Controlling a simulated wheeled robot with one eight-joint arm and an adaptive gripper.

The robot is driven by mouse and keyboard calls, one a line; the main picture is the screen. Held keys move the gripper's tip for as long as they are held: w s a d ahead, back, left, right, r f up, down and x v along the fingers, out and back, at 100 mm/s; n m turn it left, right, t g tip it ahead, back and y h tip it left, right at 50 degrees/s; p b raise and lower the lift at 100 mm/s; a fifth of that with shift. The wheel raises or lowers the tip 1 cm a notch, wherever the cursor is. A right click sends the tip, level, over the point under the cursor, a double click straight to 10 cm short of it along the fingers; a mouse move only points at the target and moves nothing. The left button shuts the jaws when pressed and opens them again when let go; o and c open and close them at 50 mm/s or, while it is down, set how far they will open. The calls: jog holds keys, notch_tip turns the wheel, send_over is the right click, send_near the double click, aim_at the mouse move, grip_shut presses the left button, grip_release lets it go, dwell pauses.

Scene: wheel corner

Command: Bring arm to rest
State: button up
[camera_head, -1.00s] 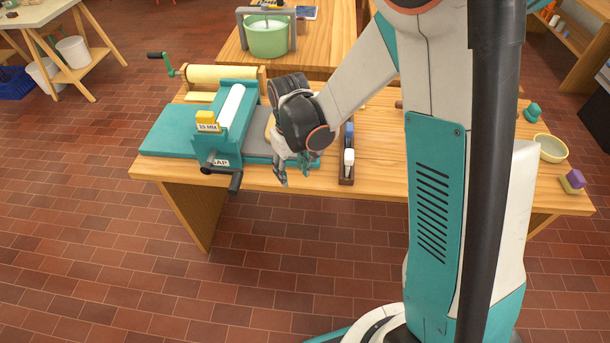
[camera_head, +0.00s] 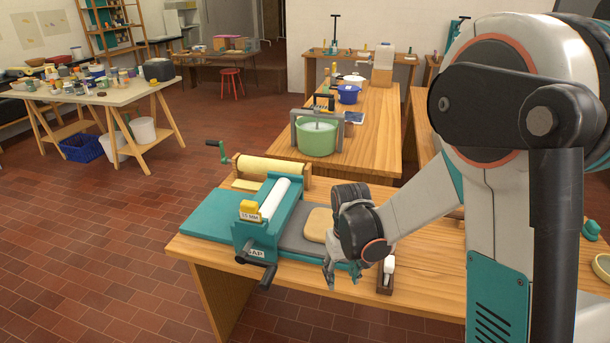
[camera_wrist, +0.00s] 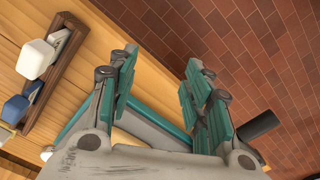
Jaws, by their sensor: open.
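My gripper (camera_head: 329,274) hangs fingers down at the front edge of the near wooden table (camera_head: 425,294), just right of the teal slab roller (camera_head: 262,238). In the wrist view, my gripper (camera_wrist: 160,82) has its two teal-padded fingers apart with nothing between them. A tan clay slab (camera_head: 319,225) lies on the roller's grey bed, partly hidden behind my wrist. My arm reaches down and left from its column.
A wooden rack (camera_head: 384,284) with white and blue blocks stands right of my gripper; it also shows in the wrist view (camera_wrist: 52,75). A green tub (camera_head: 316,138) stands on the table behind. Brick floor (camera_wrist: 262,60) is open in front.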

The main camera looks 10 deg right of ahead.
jog(key=s+d+r+t, duration=0.1)
jog(key=s+r+t, duration=0.15)
jog(key=r, duration=0.45)
jog(key=s+d+r+t, duration=0.1)
jog(key=s+r, duration=0.2)
jog(key=r, duration=0.3)
jog(key=s+d+r+m+t, duration=0.1)
jog(key=s+r+t, duration=0.2)
jog(key=s+r, duration=0.4)
jog(key=s, duration=0.4)
jog(key=shift+s+d+r+m+t, duration=0.25)
jog(key=shift+s+r+m+t, duration=0.05)
jog(key=shift+r+t, duration=0.1)
